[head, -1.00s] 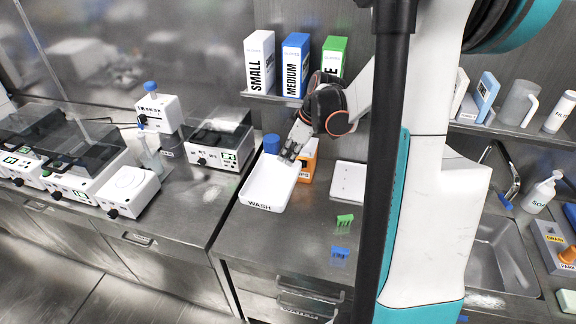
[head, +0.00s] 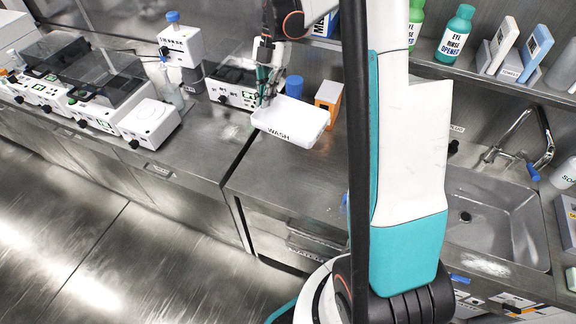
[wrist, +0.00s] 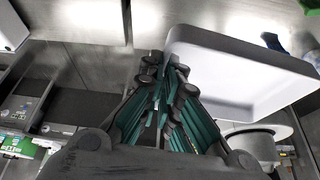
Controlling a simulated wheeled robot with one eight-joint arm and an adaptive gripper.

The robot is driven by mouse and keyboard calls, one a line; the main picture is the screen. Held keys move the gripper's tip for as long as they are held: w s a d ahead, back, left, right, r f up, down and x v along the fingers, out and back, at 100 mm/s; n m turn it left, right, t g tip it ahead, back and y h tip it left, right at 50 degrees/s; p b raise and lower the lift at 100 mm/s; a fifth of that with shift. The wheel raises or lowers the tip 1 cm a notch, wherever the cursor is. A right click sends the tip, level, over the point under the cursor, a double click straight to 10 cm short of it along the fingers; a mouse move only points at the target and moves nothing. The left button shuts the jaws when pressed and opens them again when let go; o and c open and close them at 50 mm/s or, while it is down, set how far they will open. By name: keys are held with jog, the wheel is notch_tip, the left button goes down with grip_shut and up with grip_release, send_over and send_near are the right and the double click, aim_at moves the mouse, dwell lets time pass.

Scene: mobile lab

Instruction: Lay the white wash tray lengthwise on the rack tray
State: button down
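The white wash tray (head: 300,122), marked WASH, shows in the head view near the front of the bench. It appears held above the bench top, and it fills the upper right of the wrist view (wrist: 235,75). My gripper (head: 265,98) is at the tray's left end, with its fingers closed on the wall there. In the wrist view my fingertips (wrist: 165,68) meet the tray's near corner. I cannot make out the rack tray in either current view; my arm covers part of the bench to the right.
A blue-capped container (head: 294,86) and an orange box (head: 328,98) stand behind the tray. A boxy instrument (head: 232,84) is to its left. The sink (head: 495,215) lies right of my arm. Bare bench (head: 290,178) shows in front of the tray.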

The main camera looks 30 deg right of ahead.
jog(key=shift+n+g, duration=0.3)
jog(key=shift+n, duration=0.4)
jog(key=f+b, duration=0.2)
jog(key=f, duration=0.4)
jog(key=f+b, duration=0.2)
jog(key=f, duration=0.5)
jog(key=a+f+b, duration=0.1)
jog(key=f+b, duration=0.1)
jog(key=f, duration=0.4)
jog(key=shift+w+f, duration=0.15)
jog(key=shift+f, duration=0.25)
jog(key=shift+f+b, duration=0.15)
jog(key=shift+b, duration=0.15)
jog(key=c, duration=2.1)
grip_release()
jog(key=o, duration=0.3)
jog(key=p+v, duration=0.4)
jog(key=v, duration=0.8)
jog(key=shift+r+p, duration=0.25)
jog(key=shift+p, duration=0.05)
